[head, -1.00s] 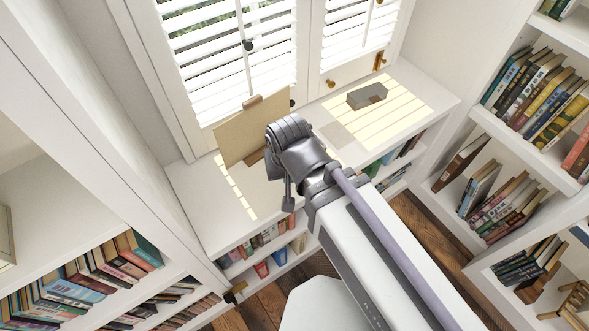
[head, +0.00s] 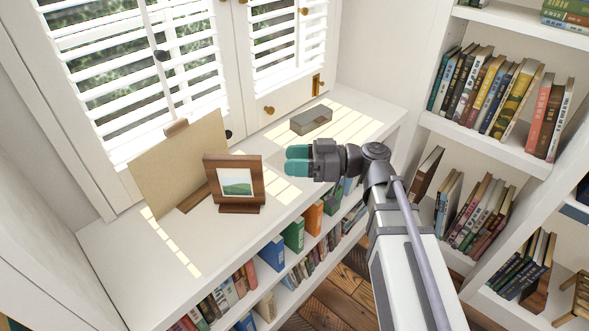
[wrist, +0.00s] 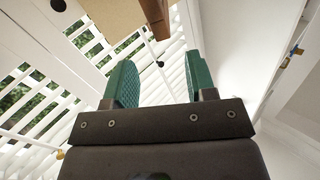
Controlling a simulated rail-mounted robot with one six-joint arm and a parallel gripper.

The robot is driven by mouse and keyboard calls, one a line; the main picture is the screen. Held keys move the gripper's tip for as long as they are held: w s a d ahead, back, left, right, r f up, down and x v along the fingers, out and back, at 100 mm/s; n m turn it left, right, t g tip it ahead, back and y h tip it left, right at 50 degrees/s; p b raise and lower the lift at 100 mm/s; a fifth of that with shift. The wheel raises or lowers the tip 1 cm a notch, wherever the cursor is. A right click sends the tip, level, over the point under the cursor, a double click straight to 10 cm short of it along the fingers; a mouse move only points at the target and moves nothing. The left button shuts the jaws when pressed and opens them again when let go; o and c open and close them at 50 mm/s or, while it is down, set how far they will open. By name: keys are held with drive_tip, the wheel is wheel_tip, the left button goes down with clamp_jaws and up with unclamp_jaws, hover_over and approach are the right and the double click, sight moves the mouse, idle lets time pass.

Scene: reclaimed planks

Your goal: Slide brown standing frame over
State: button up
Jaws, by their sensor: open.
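The brown standing frame (head: 216,184) has a wide wooden border around a small picture of a green hill. It stands upright on the white window counter, in front of a tan board on a wooden stand. My gripper (head: 290,162) is to the right of the frame in the head view, apart from it, with its teal fingers pointing left. In the wrist view the gripper (wrist: 158,85) is open, its two green pads apart with nothing between them. A brown wooden edge (wrist: 155,15) shows beyond the fingers at the top of the wrist view; I cannot tell which piece it is.
The tan board (head: 165,165) leans behind the frame, near the shuttered window. A grey box (head: 311,120) lies at the back right of the counter (head: 130,270). The counter's front left is clear. Bookshelves stand below it and at the right.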

sight(246, 157)
drive_tip(key=shift+r+n, duration=0.2)
drive_tip(key=shift+n, duration=0.9)
drive_tip(key=shift+a, duration=0.1)
drive_tip(key=a, duration=1)
drive_tip(key=shift+s+a, duration=0.1)
drive_tip(key=shift+a, duration=0.25)
drive_tip(key=shift+c, duration=0.5)
clamp_jaws()
